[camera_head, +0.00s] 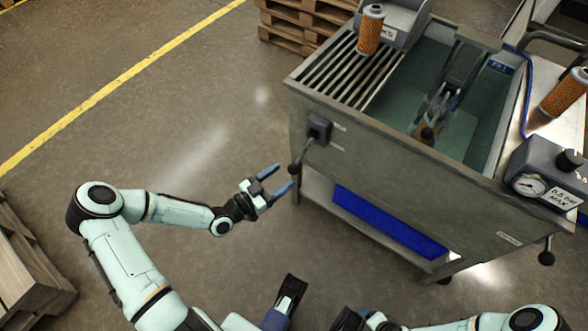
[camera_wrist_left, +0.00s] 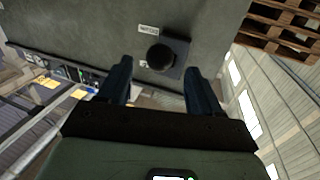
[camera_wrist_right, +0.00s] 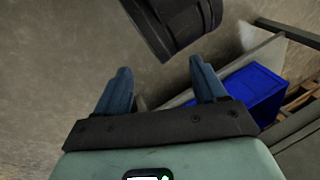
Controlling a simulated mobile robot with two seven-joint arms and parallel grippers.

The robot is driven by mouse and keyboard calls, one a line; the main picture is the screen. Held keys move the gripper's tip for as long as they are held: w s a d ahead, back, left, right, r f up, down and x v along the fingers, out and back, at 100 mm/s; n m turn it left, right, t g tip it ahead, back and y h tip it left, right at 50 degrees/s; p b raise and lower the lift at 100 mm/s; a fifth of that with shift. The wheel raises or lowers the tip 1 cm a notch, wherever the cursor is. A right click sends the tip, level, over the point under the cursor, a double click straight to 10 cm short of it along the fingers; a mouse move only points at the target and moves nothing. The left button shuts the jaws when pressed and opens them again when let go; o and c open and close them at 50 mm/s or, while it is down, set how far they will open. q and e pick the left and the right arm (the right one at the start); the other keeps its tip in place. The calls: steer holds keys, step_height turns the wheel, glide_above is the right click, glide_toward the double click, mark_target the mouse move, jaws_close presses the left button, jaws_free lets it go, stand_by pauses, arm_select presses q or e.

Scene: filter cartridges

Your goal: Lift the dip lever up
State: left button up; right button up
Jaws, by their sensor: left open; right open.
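The dip lever (camera_head: 298,158) is a short rod with a black ball knob, hanging down and outward from a black pivot block (camera_head: 318,128) on the tank's side wall. My left gripper (camera_head: 283,178) is open at the knob. In the left wrist view the knob (camera_wrist_left: 160,57) appears between the two blue fingers, a little beyond their tips; contact cannot be told. In the tank (camera_head: 468,135), a dark carrier (camera_head: 440,95) holds an orange cartridge (camera_head: 428,132) low in the greenish liquid. My right gripper (camera_wrist_right: 161,85) is open and empty in its wrist view, away from the lever.
One orange cartridge (camera_head: 370,30) stands by the slatted rack (camera_head: 345,68), another (camera_head: 565,92) on the right-hand surface. A gauge box (camera_head: 545,175) sits at the tank's right corner. A blue bin (camera_head: 390,222) is beneath. Pallets (camera_head: 300,28) stand behind; open floor lies left.

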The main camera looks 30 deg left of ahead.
mark_target(293, 168)
arm_select(q)
steer(key=b+x, duration=0.1)
steer(key=x, duration=0.4)
steer(key=shift+w+d, duration=0.15)
steer(key=shift+w, duration=0.2)
arm_select(e)
steer(key=shift+w+d+f+t, duration=0.15)
steer(key=shift+w+d+f, duration=0.15)
steer(key=shift+w, duration=0.15)
steer(key=shift+w+d+f+t, duration=0.15)
steer(key=shift+w+f, duration=0.15)
steer(key=shift+w, duration=0.1)
arm_select(q)
jaws_close()
arm_select(e)
steer(key=shift+s+r, duration=0.1)
